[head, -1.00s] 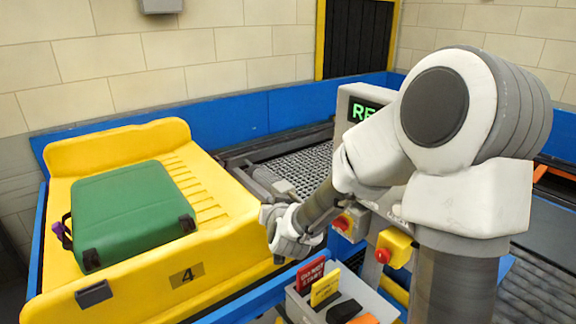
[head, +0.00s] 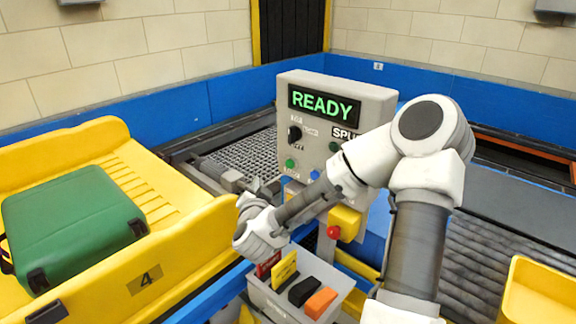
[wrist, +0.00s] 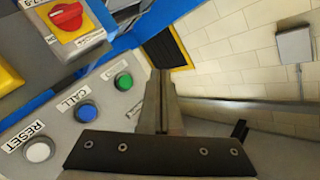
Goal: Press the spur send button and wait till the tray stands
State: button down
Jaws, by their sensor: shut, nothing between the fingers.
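The control panel (head: 320,100) stands mid-picture in the head view; its display (head: 324,104) reads READY. A green button (head: 290,164) and a blue button (head: 315,174) sit low on it. The wrist view shows the green button (wrist: 123,81), its label unreadable, beside the blue CALL button (wrist: 87,112) and white RESET button (wrist: 39,151). My gripper (wrist: 162,75) is shut and empty near the green button; contact cannot be told. The yellow tray (head: 190,225), number 4, bears a green suitcase (head: 75,225) at left. My arm hides part of the panel.
A red emergency-style button on a yellow box (head: 345,222) sits below the panel. A grey bin (head: 262,300) with several coloured cards stands in front. A red rotary switch (wrist: 66,17) shows in the wrist view. Blue walls (head: 230,100) edge the conveyor.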

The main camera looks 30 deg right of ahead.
aim_at(290, 164)
jog(key=w+d, duration=0.3)
jog(key=d, duration=0.5)
jog(key=shift+p, duration=0.3)
jog(key=shift+d, duration=0.15)
dwell(1.7)
jog(key=shift+w+d, duration=0.1)
jog(key=shift+d, duration=0.25)
